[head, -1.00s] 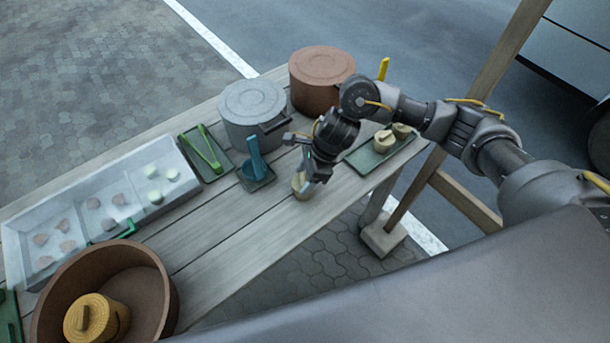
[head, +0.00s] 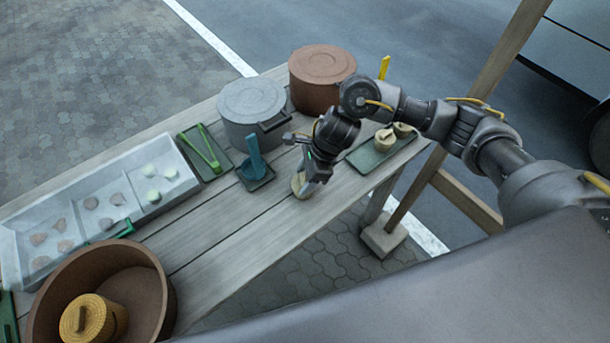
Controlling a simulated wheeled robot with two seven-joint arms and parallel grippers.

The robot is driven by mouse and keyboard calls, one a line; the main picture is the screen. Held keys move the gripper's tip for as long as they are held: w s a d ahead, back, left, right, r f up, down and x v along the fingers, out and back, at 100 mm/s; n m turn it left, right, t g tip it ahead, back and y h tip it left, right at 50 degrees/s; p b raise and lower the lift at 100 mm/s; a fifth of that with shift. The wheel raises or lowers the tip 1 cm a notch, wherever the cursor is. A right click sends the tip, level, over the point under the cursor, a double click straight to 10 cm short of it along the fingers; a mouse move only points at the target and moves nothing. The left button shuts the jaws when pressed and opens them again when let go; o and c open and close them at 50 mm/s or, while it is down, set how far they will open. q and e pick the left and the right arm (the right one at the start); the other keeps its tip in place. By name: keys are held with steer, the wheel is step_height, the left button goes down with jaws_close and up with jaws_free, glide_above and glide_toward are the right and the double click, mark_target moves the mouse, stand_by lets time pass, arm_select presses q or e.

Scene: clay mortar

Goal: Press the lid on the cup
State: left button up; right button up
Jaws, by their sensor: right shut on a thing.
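A small pale cream cup (head: 297,184) stands on the wooden table near its front edge. My right gripper (head: 302,184) points down at it and is shut on it. The fingers and wrist hide much of the cup, so I cannot tell whether they grip its lid or its body, or how the lid sits. My left gripper is not in view.
Behind stand a grey pot (head: 252,106) and a brown pot (head: 322,77). A blue tool in a holder (head: 257,170) and green tongs on a tray (head: 205,150) are to the left. A green tray (head: 366,158) with pale lidded pieces (head: 385,139) lies right. A brown basin (head: 150,290) is front left.

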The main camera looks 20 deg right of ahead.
steer(key=shift+f+b, duration=0.15)
steer(key=shift+b, duration=0.25)
stand_by(0.3)
steer(key=o, duration=1.5)
steer(key=shift+c, duration=0.2)
steer(key=shift+r+p, duration=1.55)
steer(key=shift+r, duration=1.5)
steer(key=shift+c, duration=0.3)
jaws_close()
